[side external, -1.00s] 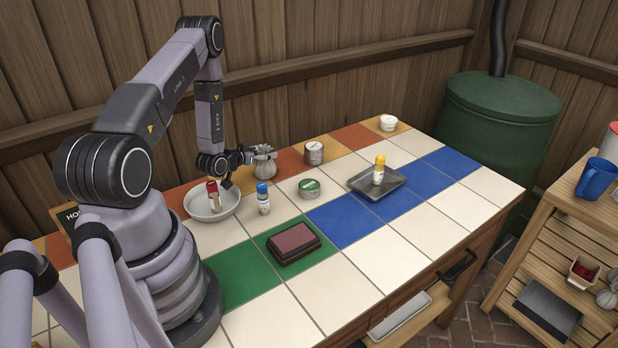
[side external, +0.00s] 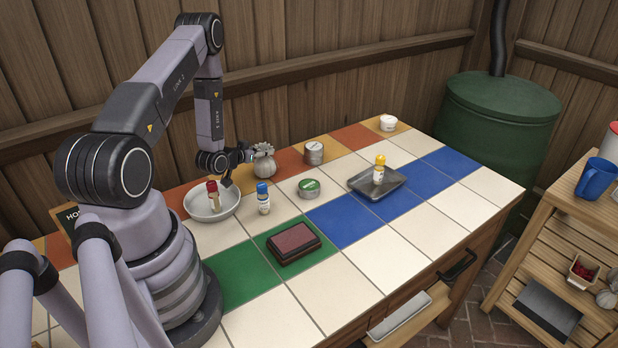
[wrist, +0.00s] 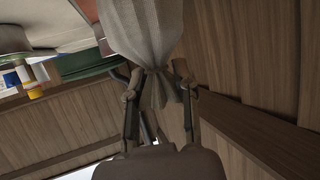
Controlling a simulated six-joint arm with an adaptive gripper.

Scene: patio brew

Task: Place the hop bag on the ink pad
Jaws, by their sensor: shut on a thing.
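The hop bag (side external: 264,167) is a pale grey cloth sack with a gathered neck and frilled top, at the back of the tiled table in the side view. My gripper (side external: 250,156) reaches it from the left and is shut on its neck. In the wrist view the bag (wrist: 145,30) hangs between the two fingers of my gripper (wrist: 158,82), which pinch the gathered cloth. Whether the bag's base touches the table is hard to tell. The ink pad (side external: 293,242) is a dark case with a reddish-brown top, lying on a green tile nearer the front.
A white bowl (side external: 196,208) with a red-capped bottle stands left of the bag. A grey tray (side external: 362,186) holds a yellow-capped bottle. A tin (side external: 314,153) stands right of the bag.

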